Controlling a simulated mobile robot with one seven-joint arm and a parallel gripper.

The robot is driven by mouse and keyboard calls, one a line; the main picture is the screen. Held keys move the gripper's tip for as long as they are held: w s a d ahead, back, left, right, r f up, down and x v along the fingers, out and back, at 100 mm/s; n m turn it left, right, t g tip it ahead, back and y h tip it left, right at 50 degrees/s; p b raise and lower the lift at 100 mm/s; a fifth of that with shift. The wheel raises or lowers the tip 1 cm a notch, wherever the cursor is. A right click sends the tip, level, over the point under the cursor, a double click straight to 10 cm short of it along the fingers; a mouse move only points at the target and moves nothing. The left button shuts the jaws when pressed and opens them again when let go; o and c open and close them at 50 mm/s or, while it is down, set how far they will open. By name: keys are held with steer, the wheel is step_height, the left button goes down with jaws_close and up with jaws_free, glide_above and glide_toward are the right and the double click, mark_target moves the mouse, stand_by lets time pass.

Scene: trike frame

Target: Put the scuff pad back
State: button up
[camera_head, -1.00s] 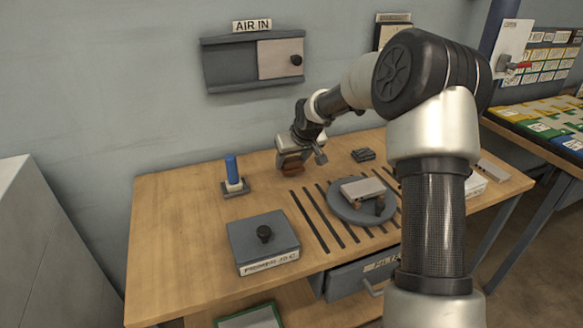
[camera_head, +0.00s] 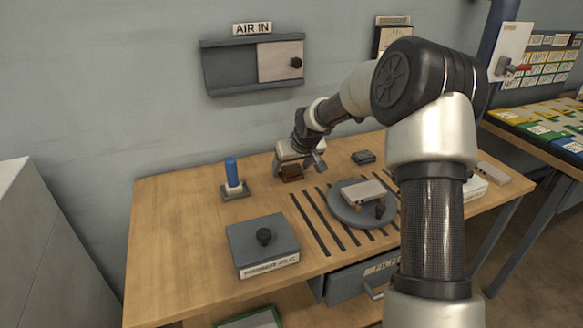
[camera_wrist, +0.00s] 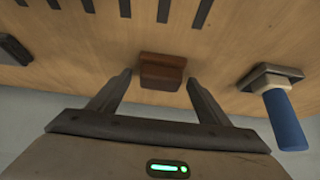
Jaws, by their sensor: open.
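The scuff pad appears to be the small reddish-brown block (camera_head: 291,173), at the back of the wooden bench near the wall. In the wrist view the brown block (camera_wrist: 162,72) looks to rest on the bench top. My gripper (camera_head: 299,168) is open just above it. In the wrist view one finger is on each side of the block, near its ends, with a visible gap on both sides. The block's far underside is hidden.
A blue-handled tool (camera_head: 232,172) stands in a dark base left of my gripper. A dark lidded box (camera_head: 262,245) is at front left. A round grey turntable (camera_head: 345,211) carries a light block. Dark slots (camera_head: 318,222) cross the bench. A small dark item (camera_head: 363,157) lies at back right.

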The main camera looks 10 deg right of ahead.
steer(key=p+v, duration=0.2)
steer(key=v, duration=1)
steer(key=shift+p, duration=0.3)
